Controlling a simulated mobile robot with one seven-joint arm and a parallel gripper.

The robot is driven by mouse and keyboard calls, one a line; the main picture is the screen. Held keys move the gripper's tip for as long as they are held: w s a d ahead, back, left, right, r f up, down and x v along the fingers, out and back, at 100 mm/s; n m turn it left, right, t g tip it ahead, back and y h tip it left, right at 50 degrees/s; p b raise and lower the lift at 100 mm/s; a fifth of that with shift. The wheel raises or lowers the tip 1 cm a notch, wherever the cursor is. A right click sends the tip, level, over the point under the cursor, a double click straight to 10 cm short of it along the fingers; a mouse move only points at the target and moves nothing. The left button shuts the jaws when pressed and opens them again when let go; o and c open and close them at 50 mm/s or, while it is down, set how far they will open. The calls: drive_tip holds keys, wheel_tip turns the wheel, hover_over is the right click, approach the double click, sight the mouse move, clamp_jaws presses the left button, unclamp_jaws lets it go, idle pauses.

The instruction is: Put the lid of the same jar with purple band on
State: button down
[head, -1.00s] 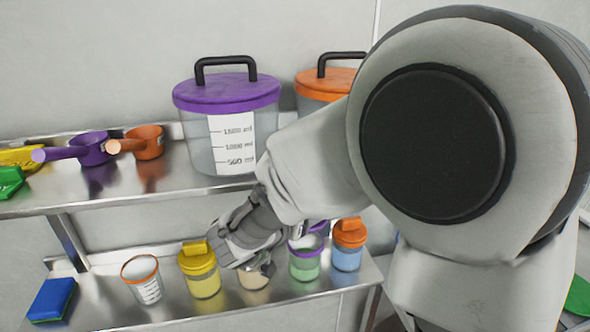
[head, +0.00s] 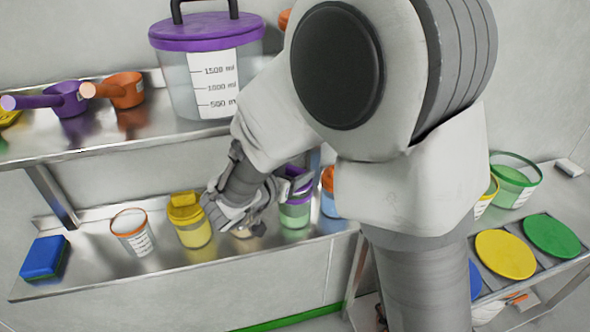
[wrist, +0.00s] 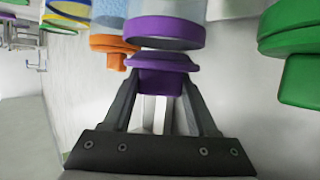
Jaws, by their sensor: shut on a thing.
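My gripper (wrist: 157,82) is shut on a purple lid (wrist: 160,62), held by its block-shaped handle. The jar with the purple band (wrist: 165,30) is right beside the lid's flat side in the wrist view, which looks upside down. A thin gap shows between lid and band, with the lid roughly parallel to the rim. In the head view the jar with the purple band (head: 295,212) has green contents and stands on the lower shelf. The purple lid (head: 298,176) shows over it. My gripper (head: 268,196) is to the left there, its fingertips partly hidden.
A yellow-lidded jar (head: 190,225) and an open orange-rimmed cup (head: 132,235) stand to the left. An orange-lidded jar (head: 328,190) stands close on the right. A green lid (wrist: 290,35) shows nearby in the wrist view. The upper shelf (head: 100,140) overhangs behind.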

drive_tip(key=shift+f, duration=0.25)
drive_tip(key=shift+c, duration=0.9)
unclamp_jaws()
drive_tip(key=shift+r, duration=0.1)
drive_tip(key=shift+r, duration=0.3)
drive_tip(key=p+v, duration=0.1)
drive_tip(key=v, duration=1.1)
drive_tip(key=shift+r+p, duration=0.15)
drive_tip(key=shift+p, duration=0.25)
drive_tip(key=shift+s, duration=0.1)
